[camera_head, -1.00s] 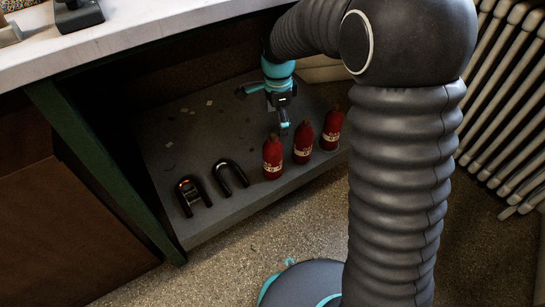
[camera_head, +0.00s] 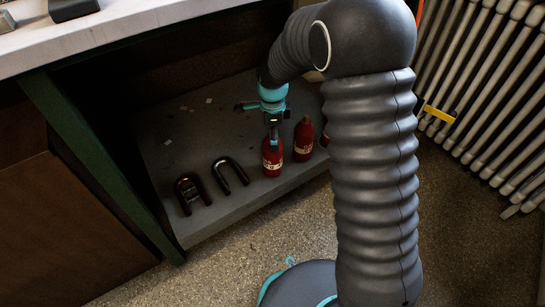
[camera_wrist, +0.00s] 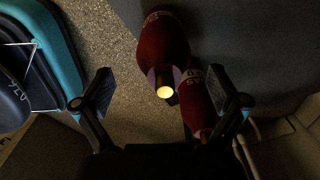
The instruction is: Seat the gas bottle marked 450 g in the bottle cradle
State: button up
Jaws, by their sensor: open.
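Three red bottles with pale labels stand in a row on the grey shelf: a left one (camera_head: 272,158), a middle one (camera_head: 303,142) and a right one (camera_head: 324,139), which my arm partly covers. The label markings are too small to read, so I cannot tell which is 450 g. My gripper (camera_head: 273,137) is open at the top of the left bottle. In the wrist view, a bottle (camera_wrist: 163,45) has its neck between the open fingers (camera_wrist: 168,92), and a second bottle (camera_wrist: 195,98) is close to the right finger. Two black U-shaped pieces, left (camera_head: 190,192) and right (camera_head: 230,175), lie left of the bottles; I cannot tell which is the cradle.
The shelf (camera_head: 215,215) sits under a pale worktop (camera_head: 140,28), with a green post (camera_head: 90,150) at its left. Small flat scraps lie at the back of the shelf. A radiator (camera_head: 490,100) with a yellow item (camera_head: 438,114) stands at the right.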

aim_at(272, 162)
jog(key=f+b, duration=0.1)
jog(key=f, duration=0.4)
jog(key=shift+w+f, duration=0.1)
jog(key=shift+w, duration=0.1)
jog(key=shift+a, duration=0.1)
grip_shut()
